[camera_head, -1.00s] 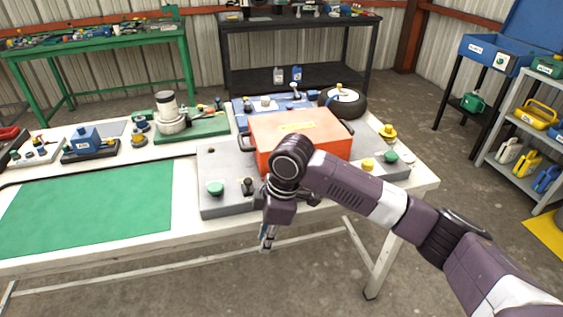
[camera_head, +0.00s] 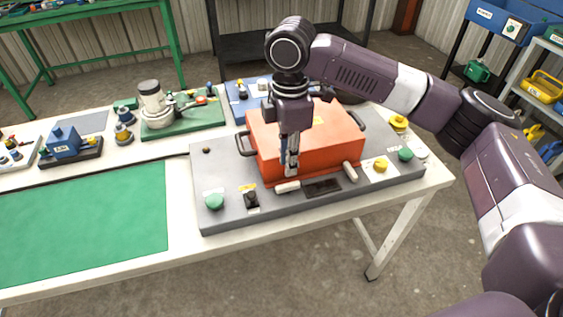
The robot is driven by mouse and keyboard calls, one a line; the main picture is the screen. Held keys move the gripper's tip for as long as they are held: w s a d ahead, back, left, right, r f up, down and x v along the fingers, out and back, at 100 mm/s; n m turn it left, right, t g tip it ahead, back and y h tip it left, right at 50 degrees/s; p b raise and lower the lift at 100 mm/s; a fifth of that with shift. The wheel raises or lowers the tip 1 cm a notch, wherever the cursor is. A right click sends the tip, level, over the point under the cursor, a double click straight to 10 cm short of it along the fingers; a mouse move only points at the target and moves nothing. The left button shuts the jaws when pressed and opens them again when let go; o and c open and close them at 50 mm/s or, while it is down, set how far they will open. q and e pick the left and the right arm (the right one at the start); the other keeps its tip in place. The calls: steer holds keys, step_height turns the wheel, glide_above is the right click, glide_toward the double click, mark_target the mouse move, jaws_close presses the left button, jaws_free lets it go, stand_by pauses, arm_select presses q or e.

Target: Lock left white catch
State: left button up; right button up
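An orange box (camera_head: 335,140) sits on a grey panel (camera_head: 225,170) on the workbench. The left white catch (camera_head: 288,187) is a short white bar at the foot of the box's front face, lying nearly level. The right white catch (camera_head: 350,172) is a similar bar near the box's right front corner, slanting down to the right. My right gripper (camera_head: 289,170) points down in front of the box, just above the left catch. Its fingers look close together, and contact with the catch cannot be made out. My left gripper is out of view.
The panel also carries a green button (camera_head: 214,202), a black switch (camera_head: 251,199), a yellow knob (camera_head: 380,165) and another green button (camera_head: 405,154). A dark plate (camera_head: 322,187) lies between the catches. A green mat (camera_head: 80,225) covers the bench at left. A black handle (camera_head: 245,144) juts from the box's left side.

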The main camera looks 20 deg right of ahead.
mark_target(288, 184)
steer(key=shift+w+f, duration=0.15)
steer(key=shift+w, duration=0.15)
steer(key=f, duration=0.7)
steer(key=shift+s+f, duration=0.1)
steer(key=shift+s, duration=0.15)
jaws_close()
